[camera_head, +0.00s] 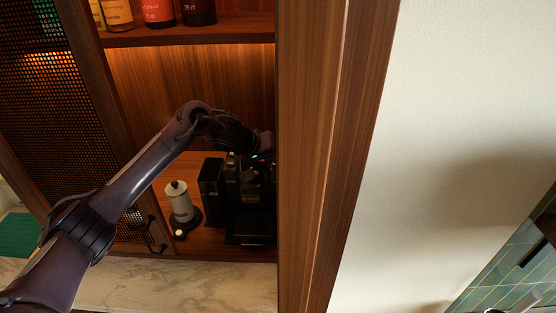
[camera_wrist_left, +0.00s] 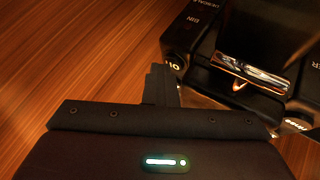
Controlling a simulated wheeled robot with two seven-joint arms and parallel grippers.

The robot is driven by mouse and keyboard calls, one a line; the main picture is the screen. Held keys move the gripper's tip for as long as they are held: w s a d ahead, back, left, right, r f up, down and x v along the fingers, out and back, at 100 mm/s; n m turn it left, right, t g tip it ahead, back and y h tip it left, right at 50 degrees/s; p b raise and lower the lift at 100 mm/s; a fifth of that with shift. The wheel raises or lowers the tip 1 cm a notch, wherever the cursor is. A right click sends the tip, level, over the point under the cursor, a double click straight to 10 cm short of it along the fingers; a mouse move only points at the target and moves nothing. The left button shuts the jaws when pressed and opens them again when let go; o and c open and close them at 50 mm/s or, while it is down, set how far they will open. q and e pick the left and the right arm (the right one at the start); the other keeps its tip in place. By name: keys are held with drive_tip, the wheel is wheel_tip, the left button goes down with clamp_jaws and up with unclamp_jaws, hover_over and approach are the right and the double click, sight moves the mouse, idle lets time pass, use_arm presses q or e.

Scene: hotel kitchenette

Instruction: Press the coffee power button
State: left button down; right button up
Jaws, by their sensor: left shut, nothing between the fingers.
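The black coffee machine (camera_head: 212,180) stands in the wooden cabinet niche in the head view, partly hidden behind my left wrist. In the left wrist view, the top of the coffee machine (camera_wrist_left: 212,30) is at upper right, with a chrome-fronted part. A small round power button (camera_wrist_left: 174,65) with a lit I/O-like mark is on its near left corner. My left gripper (camera_wrist_left: 160,70) is shut and empty, its fingertips right beside that button in the picture. I cannot tell whether they touch. In the head view my left gripper is dark and hard to make out above the machine. My right gripper is not in view.
A white canister on a dark base (camera_head: 180,204) stands left of the machine. A shelf with bottles (camera_head: 160,37) is above. A wooden upright panel (camera_head: 315,160) closes in the right side, and a mesh door (camera_head: 45,80) is at left. The marble counter (camera_head: 190,284) in front is clear.

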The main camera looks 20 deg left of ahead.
use_arm(q)
drive_tip(key=shift+a+r, duration=0.1)
drive_tip(key=shift+a, duration=0.3)
drive_tip(key=shift+r, duration=0.15)
drive_tip(key=r+p, duration=0.3)
drive_tip(key=p, duration=0.1)
drive_tip(key=shift+a+r, duration=0.2)
drive_tip(key=shift+r+p, duration=0.35)
drive_tip(key=shift+p, duration=0.25)
drive_tip(key=shift+d+r, duration=0.2)
drive_tip(key=shift+r, duration=0.7)
